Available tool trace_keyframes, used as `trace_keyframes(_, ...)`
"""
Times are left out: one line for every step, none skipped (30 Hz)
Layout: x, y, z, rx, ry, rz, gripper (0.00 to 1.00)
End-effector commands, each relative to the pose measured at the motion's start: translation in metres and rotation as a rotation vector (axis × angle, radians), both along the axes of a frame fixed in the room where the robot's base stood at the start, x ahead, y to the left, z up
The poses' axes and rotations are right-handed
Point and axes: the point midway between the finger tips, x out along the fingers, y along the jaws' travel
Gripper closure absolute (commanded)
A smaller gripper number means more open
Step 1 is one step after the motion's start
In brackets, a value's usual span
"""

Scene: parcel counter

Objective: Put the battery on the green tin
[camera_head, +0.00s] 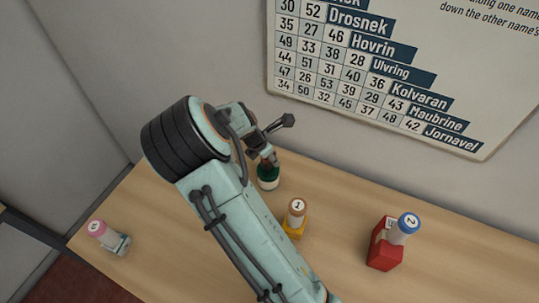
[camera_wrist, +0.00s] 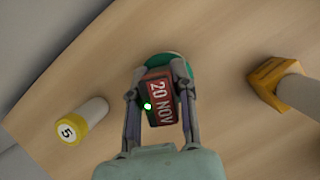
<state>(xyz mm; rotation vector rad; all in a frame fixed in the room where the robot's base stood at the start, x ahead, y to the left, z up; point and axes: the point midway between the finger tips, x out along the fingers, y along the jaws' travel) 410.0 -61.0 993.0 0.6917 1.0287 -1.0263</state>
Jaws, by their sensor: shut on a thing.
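My gripper (camera_wrist: 158,98) is shut on a small block with a red face reading "20 NOV" and a small green light, which I take to be the battery (camera_wrist: 160,101). The green tin (camera_wrist: 178,59) shows as a green round just beyond the held block in the wrist view, partly covered by it and the fingers. In the head view the green tin (camera_head: 268,181), with a pale band, stands on the counter below my gripper (camera_head: 270,158). I cannot tell whether the battery touches the tin.
A yellow block (camera_head: 294,228) with a cylinder marked 1 stands close right of the tin. A red block (camera_head: 384,250) with a blue-topped cylinder is farther right. A pink-topped cylinder (camera_head: 103,232) is far left. A yellow-capped cylinder (camera_wrist: 80,123) marked 5 shows in the wrist view.

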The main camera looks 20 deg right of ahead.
Motion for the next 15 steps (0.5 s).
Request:
trace_keyframes(-0.0004, -0.0004, -0.0047, -0.001, 0.002, -0.001, 1.0)
trace_keyframes(-0.0003, -0.0002, -0.0059, 0.0, 0.0, 0.0, 1.0)
trace_keyframes(-0.0002, 0.0, -0.0067, 0.0, -0.001, 0.0, 1.0)
trace_keyframes(-0.0001, 0.0001, -0.0068, 0.001, -0.002, 0.001, 1.0)
trace_keyframes(0.0, 0.0001, -0.0065, 0.001, -0.002, 0.001, 1.0)
trace_keyframes(0.0, 0.0001, -0.0064, 0.001, -0.002, 0.001, 1.0)
trace_keyframes(-0.0001, 0.0001, -0.0064, 0.001, -0.002, 0.001, 1.0)
trace_keyframes(-0.0001, 0.0001, -0.0064, 0.001, -0.002, 0.001, 1.0)
trace_keyframes(-0.0001, 0.0001, -0.0064, 0.001, -0.002, 0.001, 1.0)
trace_keyframes(-0.0002, 0.0001, -0.0067, 0.0, -0.001, 0.0, 1.0)
trace_keyframes(-0.0002, 0.0001, -0.0073, 0.0, -0.001, 0.0, 1.0)
trace_keyframes(-0.0003, 0.0001, -0.0086, 0.0, -0.001, 0.0, 1.0)
trace_keyframes(-0.0004, 0.0001, -0.0096, 0.0, 0.0, 0.0, 1.0)
trace_keyframes(-0.0004, 0.0001, -0.0106, 0.0, 0.0, 0.0, 1.0)
trace_keyframes(-0.0003, 0.0002, -0.0102, 0.0, 0.0, 0.0, 0.64)
